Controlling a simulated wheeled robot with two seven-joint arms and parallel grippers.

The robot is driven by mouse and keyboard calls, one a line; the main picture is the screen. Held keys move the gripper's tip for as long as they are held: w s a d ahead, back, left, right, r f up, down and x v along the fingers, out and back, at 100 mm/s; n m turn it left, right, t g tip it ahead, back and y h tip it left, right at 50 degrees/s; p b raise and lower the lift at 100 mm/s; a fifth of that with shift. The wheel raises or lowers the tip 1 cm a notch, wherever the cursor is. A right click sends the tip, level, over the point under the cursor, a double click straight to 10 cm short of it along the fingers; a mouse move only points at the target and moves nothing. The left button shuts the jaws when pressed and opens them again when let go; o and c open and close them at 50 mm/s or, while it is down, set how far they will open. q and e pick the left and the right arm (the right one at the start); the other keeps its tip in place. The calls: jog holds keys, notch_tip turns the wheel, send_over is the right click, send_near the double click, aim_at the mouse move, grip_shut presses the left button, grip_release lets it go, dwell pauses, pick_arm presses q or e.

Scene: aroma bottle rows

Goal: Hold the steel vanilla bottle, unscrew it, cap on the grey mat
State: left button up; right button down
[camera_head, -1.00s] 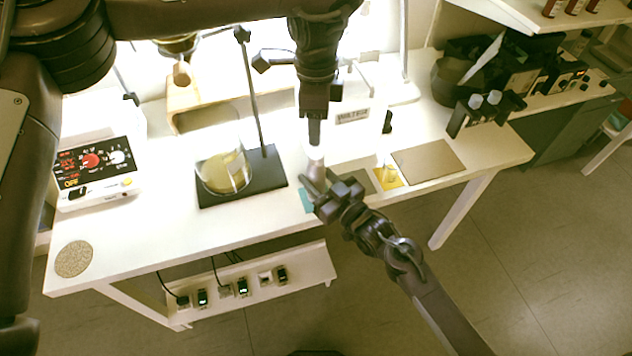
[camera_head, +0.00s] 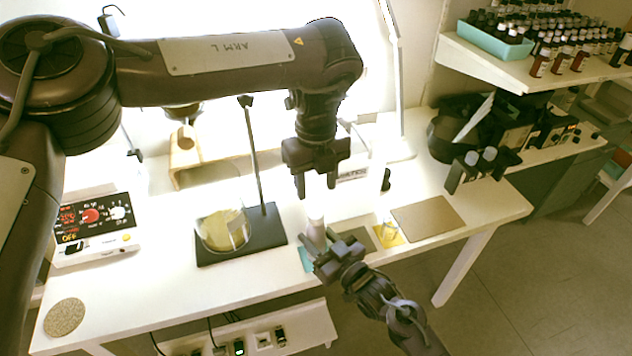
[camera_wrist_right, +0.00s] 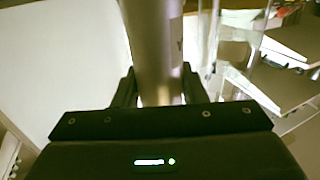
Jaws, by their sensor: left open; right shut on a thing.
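The steel bottle (camera_head: 316,234) stands upright at the front of the white table, with a pale top. My right gripper (camera_head: 325,256) is shut around its lower part from the front right.
A yellow mat (camera_head: 389,240) with a small glass jar and a bare brown board (camera_head: 428,219) lie further right. A teal mat (camera_head: 306,259) is beside my right gripper. A beaker (camera_head: 222,231) and stand occupy the left. The table's front edge is close.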

aim_at(316, 212)
pick_arm(q)
jog(key=m, duration=1)
jog(key=shift+m, duration=0.4)
jog(key=m, duration=0.4)
jog(key=shift+f, duration=4)
